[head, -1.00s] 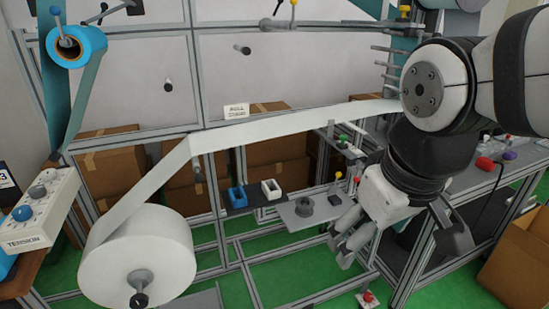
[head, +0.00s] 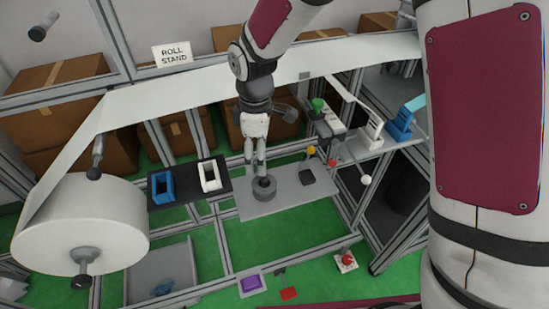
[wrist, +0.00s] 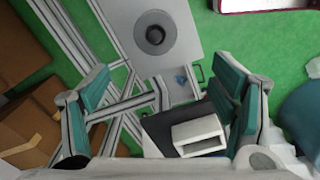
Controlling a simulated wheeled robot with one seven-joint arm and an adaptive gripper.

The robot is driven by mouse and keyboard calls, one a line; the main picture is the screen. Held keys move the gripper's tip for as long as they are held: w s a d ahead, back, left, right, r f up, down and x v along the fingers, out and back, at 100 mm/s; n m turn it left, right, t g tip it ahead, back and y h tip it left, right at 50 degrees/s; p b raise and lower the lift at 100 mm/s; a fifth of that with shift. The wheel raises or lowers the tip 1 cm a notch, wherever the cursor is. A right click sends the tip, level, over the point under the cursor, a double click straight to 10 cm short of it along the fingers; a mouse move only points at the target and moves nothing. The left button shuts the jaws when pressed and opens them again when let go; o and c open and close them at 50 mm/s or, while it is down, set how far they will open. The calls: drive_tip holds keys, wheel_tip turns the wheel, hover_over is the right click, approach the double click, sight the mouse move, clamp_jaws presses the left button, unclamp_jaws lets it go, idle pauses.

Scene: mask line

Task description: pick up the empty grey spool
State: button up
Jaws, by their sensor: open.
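The grey spool (head: 264,191) stands on a light grey plate (head: 295,199) on the frame, in the middle of the head view. The height gap is hard to judge.
A black shelf (head: 187,190) left of the plate carries a blue holder (head: 163,187) and a white holder (head: 210,176). A yellow-topped knob (head: 311,151) stands behind the plate. The white web (head: 190,92) runs behind my gripper from the large white roll (head: 80,225).

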sight(262, 179)
drive_tip(key=f, duration=1.4)
drive_tip(key=shift+w+d+f+p, duration=0.2)
drive_tip(key=shift+w+p, duration=0.2)
drive_tip(key=c, duration=1.3)
